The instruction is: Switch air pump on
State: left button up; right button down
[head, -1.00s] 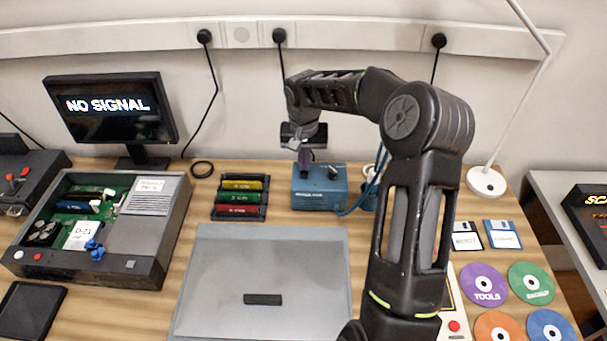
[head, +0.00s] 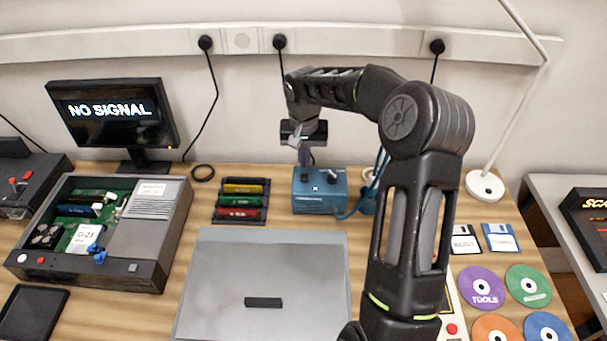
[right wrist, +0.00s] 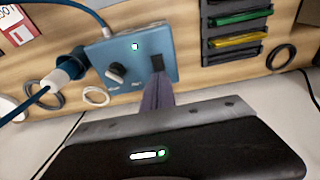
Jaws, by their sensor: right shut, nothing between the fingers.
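The air pump (head: 322,202) is a blue box at the back of the bench, also seen in the right wrist view (right wrist: 98,55). A small pale light (head: 315,188) glows on it and shows greenish-white in the right wrist view (right wrist: 134,46). It has a dark knob (right wrist: 116,72) and a black switch (right wrist: 156,61). My right gripper (head: 304,163) is shut and empty, pointing down just above the switch. In the right wrist view its tips (right wrist: 158,76) overlap the switch's near edge, so I cannot tell whether they touch. My left gripper is out of view.
A blue hose (right wrist: 80,12) and a dark blue fitting (right wrist: 70,68) are beside the pump. A rack of coloured modules (head: 240,212) stands left of it. The monitor (head: 112,112) shows "NO SIGNAL".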

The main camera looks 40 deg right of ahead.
aim_at(304, 176)
jog(key=shift+r+p, duration=1)
jog(key=shift+r, duration=1)
